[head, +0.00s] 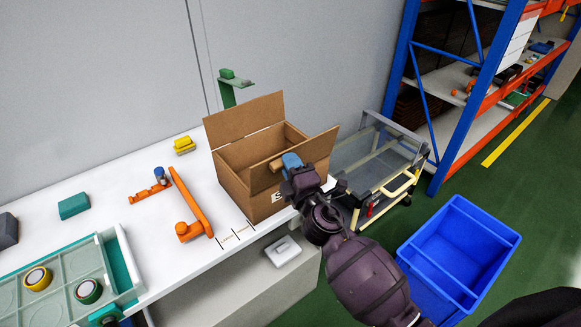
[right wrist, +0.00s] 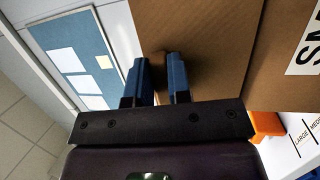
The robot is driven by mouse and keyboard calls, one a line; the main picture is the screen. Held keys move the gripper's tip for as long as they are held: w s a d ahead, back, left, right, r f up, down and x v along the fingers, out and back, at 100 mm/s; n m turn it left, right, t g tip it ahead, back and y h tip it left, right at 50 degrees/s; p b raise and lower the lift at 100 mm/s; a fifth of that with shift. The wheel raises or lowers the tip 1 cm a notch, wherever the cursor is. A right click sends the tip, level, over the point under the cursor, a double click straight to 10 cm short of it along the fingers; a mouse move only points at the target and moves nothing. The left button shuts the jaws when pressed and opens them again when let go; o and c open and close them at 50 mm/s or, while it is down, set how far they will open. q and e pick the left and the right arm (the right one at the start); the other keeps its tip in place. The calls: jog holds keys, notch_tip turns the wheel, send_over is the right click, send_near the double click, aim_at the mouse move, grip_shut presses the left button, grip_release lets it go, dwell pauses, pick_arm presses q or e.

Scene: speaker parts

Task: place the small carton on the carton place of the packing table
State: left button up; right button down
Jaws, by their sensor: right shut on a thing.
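The open brown carton (head: 250,190) is upright at the right end of the white packing table (head: 150,212). Its flaps stand up, and a white label shows on its front; I cannot tell whether its base touches the table. My right gripper (head: 288,163) is shut on the carton's right-hand cardboard edge. In the right wrist view, its blue fingers (right wrist: 162,78) are against the brown cardboard (right wrist: 200,45), and part of the label shows. Short marked lines (head: 237,238) lie on the table in front of the carton. My left gripper is not in view.
An orange fixture (head: 190,205) stands left of the carton, with a yellow block (head: 184,145) behind it. A tray (head: 65,283) with tape rolls is at the lower left. A grey cart (head: 375,165), blue bin (head: 460,250) and rack (head: 465,85) are to the right.

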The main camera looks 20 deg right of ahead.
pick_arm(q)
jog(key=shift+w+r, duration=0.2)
pick_arm(e)
jog(key=c, duration=1.1)
grip_release()
jog(key=shift+o, duration=0.2)
jog(key=s+d+f+b, duration=0.1)
jog(key=s+f+b, duration=0.1)
jog(key=s, duration=1)
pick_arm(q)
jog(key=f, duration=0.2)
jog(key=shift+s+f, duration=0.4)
pick_arm(e)
jog(key=s+d+f+m+g+h, duration=0.1)
jog(key=s+d+f+m+g, duration=0.3)
jog(key=s+f+m, duration=0.3)
jog(key=s+d+f+m+g+h, duration=0.1)
jog(key=s+d+f+m+g, duration=0.3)
jog(key=s+f+m, duration=0.3)
notch_tip(320, 180, down, 7)
jog(key=d+m, duration=0.1)
jog(key=m, duration=0.2)
jog(key=shift+s+d+m, duration=0.3)
jog(key=shift+d+m, duration=0.05)
jog(key=shift+m, duration=0.05)
